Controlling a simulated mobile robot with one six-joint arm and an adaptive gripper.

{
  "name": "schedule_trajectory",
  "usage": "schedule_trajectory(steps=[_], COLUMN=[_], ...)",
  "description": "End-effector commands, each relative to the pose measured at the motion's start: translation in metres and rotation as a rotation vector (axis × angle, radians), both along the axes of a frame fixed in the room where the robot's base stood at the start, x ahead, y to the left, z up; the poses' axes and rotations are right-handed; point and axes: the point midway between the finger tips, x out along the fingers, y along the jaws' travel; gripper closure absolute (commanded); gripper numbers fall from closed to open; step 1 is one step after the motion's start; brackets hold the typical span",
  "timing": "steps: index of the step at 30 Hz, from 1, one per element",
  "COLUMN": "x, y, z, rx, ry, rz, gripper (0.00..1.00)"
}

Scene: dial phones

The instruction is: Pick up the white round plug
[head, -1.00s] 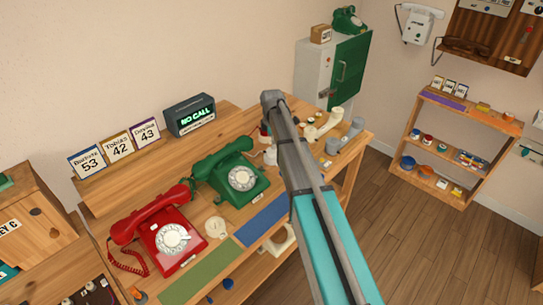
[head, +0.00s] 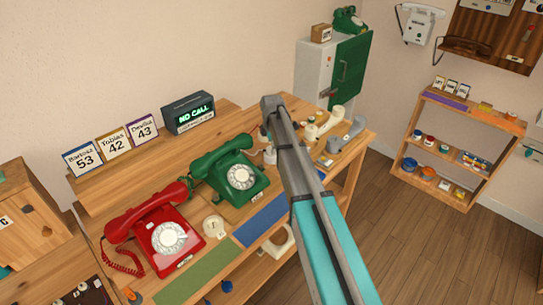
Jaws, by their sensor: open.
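A pale, round, disc-like piece (head: 213,226) lies on the wooden bench (head: 140,192) between the red phone (head: 168,238) and the blue mat. I cannot tell whether it is the white round plug. Small white round pieces (head: 83,287) also show at the dark box in the lower left, too small to identify. My arm reaches from the bottom edge up over the bench, right of the green phone (head: 241,177). My gripper cannot be made out; the arm's far end hides that area.
A blue mat (head: 262,219) and a green mat (head: 198,272) lie along the bench front. Grey and cream pieces (head: 337,143) crowd its right end. A grey cabinet with a green door (head: 347,75) stands behind. Floor (head: 415,235) is clear toward the right shelf.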

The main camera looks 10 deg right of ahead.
Motion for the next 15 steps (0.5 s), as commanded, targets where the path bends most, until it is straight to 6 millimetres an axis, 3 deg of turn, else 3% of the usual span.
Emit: schedule_trajectory(steps=[5,15], x=[-0.0001,-0.0001], y=[0.0,-0.0001], z=[-0.0137,-0.0154], rx=[0.0,0.0], ry=[0.0,0.0], rz=[0.0,0.0], gripper=[0.0,0.0])
